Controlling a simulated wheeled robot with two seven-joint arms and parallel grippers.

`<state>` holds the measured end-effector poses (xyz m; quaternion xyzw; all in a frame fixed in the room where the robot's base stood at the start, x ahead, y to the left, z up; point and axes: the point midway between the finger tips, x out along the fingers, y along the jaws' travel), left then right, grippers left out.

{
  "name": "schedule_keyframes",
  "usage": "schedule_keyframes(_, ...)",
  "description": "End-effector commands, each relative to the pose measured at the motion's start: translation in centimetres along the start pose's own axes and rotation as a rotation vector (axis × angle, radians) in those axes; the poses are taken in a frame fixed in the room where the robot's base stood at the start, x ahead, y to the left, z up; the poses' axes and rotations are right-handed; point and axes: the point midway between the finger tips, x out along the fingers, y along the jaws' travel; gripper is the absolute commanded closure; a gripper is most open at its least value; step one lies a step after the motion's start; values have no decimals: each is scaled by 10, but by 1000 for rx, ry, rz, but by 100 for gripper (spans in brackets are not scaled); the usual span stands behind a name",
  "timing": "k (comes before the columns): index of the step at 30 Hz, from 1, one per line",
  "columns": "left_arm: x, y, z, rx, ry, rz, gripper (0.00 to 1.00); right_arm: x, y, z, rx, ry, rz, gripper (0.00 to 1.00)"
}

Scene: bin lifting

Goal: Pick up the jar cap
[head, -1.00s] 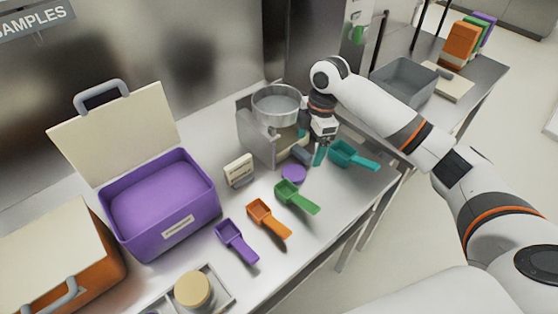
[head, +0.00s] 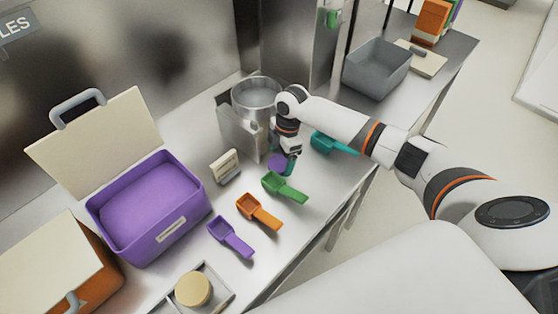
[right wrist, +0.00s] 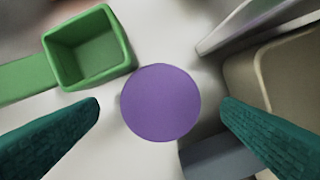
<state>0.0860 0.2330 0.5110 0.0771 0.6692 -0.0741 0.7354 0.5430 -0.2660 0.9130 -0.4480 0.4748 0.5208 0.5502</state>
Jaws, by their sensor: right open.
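The jar cap looks to be the flat purple disc (head: 277,162) lying on the steel table in front of the metal dispenser. In the right wrist view the purple disc (right wrist: 160,102) lies between and just beyond the two teal fingers. My right gripper (head: 291,165) is open above the disc, with its fingers apart and nothing between them. In the head view the gripper partly hides the disc. I cannot tell the exact height of the fingertips over it. My left gripper is not in view.
A green scoop (head: 284,188) lies close to the disc, with an orange scoop (head: 259,212), a purple scoop (head: 231,238) and a teal scoop (head: 332,144) nearby. The metal dispenser (head: 240,135) stands close behind. An open purple bin (head: 165,232) is at left.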

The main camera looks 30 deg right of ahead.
Motion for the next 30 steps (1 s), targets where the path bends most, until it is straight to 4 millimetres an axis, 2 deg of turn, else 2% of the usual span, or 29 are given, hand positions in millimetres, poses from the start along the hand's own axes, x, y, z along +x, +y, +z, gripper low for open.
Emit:
schedule_keyframes(5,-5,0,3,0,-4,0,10,17,0,1,1,-2,0,12)
schedule_keyframes(12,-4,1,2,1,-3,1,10,19,0,1,0,-1,-1,12)
schedule_keyframes(21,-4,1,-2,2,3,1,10,19,0,1,0,-1,-1,59)
schedule_keyframes(30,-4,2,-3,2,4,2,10,18,0,1,0,-1,-2,59)
